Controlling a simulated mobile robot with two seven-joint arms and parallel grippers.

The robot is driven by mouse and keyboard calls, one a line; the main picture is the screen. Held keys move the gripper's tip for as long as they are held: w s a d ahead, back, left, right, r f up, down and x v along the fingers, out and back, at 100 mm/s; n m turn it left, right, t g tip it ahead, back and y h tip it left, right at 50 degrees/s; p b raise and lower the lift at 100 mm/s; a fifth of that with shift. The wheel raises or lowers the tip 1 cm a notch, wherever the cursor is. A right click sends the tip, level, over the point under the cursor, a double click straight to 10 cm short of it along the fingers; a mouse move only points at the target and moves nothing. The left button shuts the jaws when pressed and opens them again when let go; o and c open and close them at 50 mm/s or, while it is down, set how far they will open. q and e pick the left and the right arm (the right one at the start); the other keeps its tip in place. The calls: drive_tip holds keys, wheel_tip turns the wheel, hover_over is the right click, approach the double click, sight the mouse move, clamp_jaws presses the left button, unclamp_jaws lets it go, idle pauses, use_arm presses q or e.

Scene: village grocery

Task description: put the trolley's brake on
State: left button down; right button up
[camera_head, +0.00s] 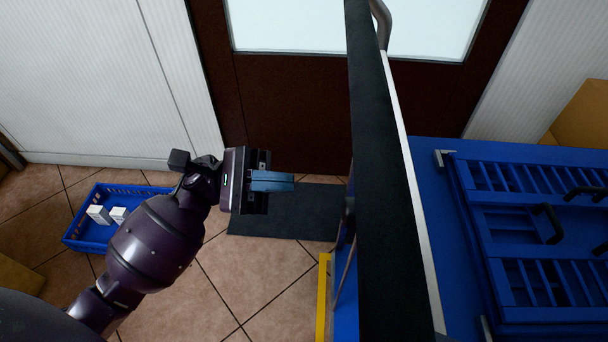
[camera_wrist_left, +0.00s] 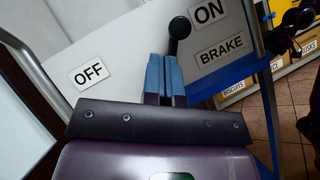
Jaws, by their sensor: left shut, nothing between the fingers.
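The trolley (camera_head: 425,180) stands right of centre in the head view, its upright panel seen nearly edge-on. In the left wrist view the pale panel (camera_wrist_left: 125,45) carries an OFF label (camera_wrist_left: 89,73) on the left, and an ON label (camera_wrist_left: 209,12) and a BRAKE label (camera_wrist_left: 221,49) on the right. The black-knobbed brake lever (camera_wrist_left: 180,28) shows near the ON label; its lower part is hidden behind my fingers. My left gripper (camera_head: 288,181) is shut and empty, left of the panel; its blue fingertips (camera_wrist_left: 166,62) appear just below the knob. Contact cannot be told.
Blue slatted crates (camera_head: 530,245) with black handles lie on the trolley. A blue basket (camera_head: 78,228) with small white boxes sits on the tiled floor at left. A dark mat (camera_head: 310,215) lies before the brown door (camera_head: 290,110). Labelled shelf boxes show in the wrist view.

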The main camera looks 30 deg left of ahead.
use_arm(q)
drive_tip(key=shift+v, duration=1.25)
